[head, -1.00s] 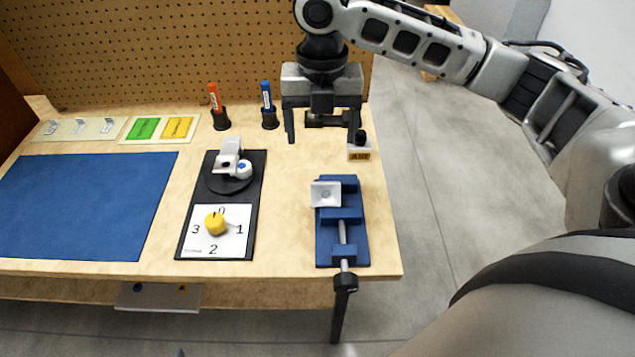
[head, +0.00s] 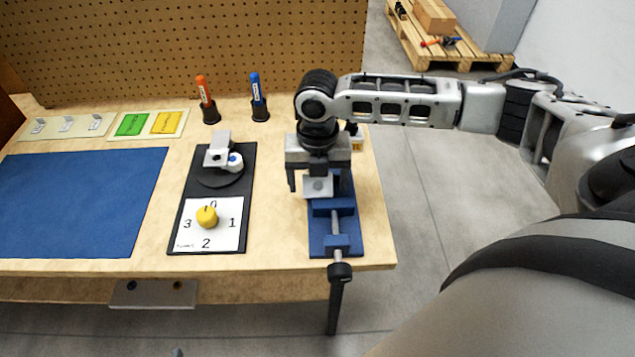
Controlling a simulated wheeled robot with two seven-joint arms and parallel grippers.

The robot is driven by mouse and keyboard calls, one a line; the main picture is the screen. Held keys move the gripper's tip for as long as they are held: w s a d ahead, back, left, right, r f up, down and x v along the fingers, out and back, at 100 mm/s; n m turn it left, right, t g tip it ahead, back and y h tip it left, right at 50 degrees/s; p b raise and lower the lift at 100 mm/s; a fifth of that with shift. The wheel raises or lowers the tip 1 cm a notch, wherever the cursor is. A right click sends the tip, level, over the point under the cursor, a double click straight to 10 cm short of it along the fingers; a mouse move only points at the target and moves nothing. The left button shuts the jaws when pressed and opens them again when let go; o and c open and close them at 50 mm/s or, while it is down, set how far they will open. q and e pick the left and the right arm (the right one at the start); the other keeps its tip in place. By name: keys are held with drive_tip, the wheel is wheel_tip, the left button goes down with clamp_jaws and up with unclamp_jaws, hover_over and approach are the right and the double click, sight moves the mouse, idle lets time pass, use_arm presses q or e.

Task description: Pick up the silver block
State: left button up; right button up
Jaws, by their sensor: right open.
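The silver block (head: 318,187) is a small pale square piece with a dark dot on its face. It sits at the far jaw end of the blue vise (head: 334,238), near the table's right edge. My right gripper (head: 318,186) is above and around the block's place, with open fingers pointing down, one on each side of it in the picture. Whether the fingers touch the block cannot be told. The gripper body hides the back of the vise.
A black dial board (head: 183,247) with a yellow knob (head: 206,217) lies left of the vise. Orange (head: 204,91) and blue (head: 257,90) markers stand behind. A blue mat (head: 80,200) covers the left. The vise handle (head: 340,271) overhangs the front edge.

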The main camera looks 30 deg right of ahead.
drive_tip(key=shift+f, duration=0.5)
drive_tip(key=shift+c, duration=0.4)
drive_tip(key=c, duration=1.2)
drive_tip(key=shift+r, duration=0.15)
drive_tip(key=shift+c, duration=0.2)
